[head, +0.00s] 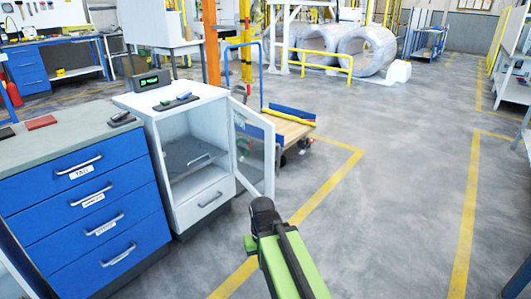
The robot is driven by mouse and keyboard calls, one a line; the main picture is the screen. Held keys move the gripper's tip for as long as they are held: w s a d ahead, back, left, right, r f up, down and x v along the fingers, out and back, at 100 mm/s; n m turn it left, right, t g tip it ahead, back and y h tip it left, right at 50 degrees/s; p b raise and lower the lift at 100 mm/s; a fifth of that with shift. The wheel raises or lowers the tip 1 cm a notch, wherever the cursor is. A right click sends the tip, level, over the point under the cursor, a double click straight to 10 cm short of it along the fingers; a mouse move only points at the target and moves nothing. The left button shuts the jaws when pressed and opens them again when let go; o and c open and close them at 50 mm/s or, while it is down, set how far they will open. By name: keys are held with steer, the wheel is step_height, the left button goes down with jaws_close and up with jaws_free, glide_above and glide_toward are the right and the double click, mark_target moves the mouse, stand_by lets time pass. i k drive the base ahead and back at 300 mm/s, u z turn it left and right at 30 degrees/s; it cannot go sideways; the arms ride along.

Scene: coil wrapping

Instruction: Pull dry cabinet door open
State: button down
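The dry cabinet (205,222) is a white unit standing beside the blue drawer unit. Its door (254,155), a white frame with a clear pane, stands open, swung out to the right. Inside, a grey shelf (190,156) shows above a white drawer (207,202) with a grey handle. My gripper (263,204), at the end of my green and black arm, is in front of the door's lower outer corner. I cannot tell whether it touches the door, and its fingers are not clear.
A blue drawer unit (92,205) stands left of the cabinet. A wooden-topped cart (289,130) stands behind the door. Wrapped coils (368,50) and a yellow barrier (322,62) are at the back. The grey floor to the right is clear, with yellow lines.

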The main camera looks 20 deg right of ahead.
mark_target(270, 128)
steer(key=i, duration=0.6)
steer(key=u, duration=4.6)
steer(key=i, duration=0.1)
steer(key=z, duration=2.7)
steer(key=k, duration=0.35)
steer(key=z, duration=0.3)
